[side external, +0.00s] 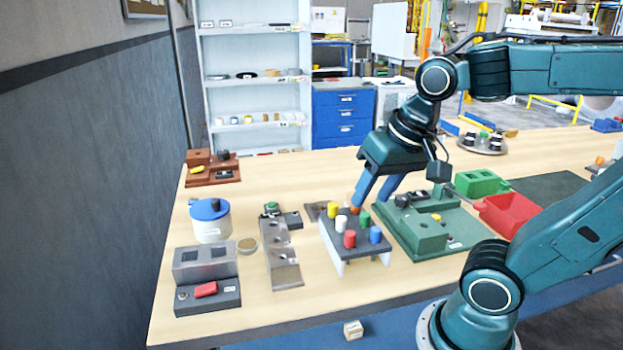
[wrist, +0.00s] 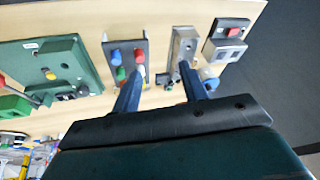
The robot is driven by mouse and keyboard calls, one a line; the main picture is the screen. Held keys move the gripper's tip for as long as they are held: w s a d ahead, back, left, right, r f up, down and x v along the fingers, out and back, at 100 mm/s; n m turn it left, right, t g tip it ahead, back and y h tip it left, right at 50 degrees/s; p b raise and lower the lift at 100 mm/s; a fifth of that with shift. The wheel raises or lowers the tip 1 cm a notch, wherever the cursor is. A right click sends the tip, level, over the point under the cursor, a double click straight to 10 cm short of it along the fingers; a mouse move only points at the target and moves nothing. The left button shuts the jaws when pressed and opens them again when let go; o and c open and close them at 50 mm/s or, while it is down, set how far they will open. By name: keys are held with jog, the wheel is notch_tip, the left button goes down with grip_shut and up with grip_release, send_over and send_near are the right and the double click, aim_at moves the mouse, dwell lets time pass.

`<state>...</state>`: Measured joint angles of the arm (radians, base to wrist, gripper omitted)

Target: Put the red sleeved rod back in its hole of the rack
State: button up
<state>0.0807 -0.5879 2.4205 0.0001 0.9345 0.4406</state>
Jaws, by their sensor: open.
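The rack (side external: 377,256) is a dark grey plate on pale legs, near the middle of the table; it also shows in the wrist view (wrist: 128,46). The red sleeved rod (side external: 349,239) stands upright at the rack's front, near the blue rod (side external: 375,234); its red top shows in the wrist view (wrist: 139,56). How deep it sits I cannot tell. White, yellow, green and orange rods stand around it. My gripper (side external: 371,201) is open and empty, fingers pointing down behind the rack. In the wrist view (wrist: 161,70) one finger partly covers the rods.
A metal bracket with steps (side external: 282,255) stands left of the rack. A green fixture (side external: 428,236) stands close on its right, with a red bin (side external: 507,214) beyond. A blue-lidded pot (side external: 210,220) and a grey block (side external: 205,263) are at the left. Bare table lies in front.

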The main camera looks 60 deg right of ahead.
jog(key=n, duration=0.2)
jog(key=s+a+n+t, duration=0.1)
jog(key=n, duration=0.1)
jog(key=s+n, duration=0.1)
jog(key=n, duration=0.1)
jog(key=shift+s+a+r, duration=0.1)
jog(key=shift+s+a, duration=0.1)
jog(key=shift+a, duration=0.1)
dwell(0.9)
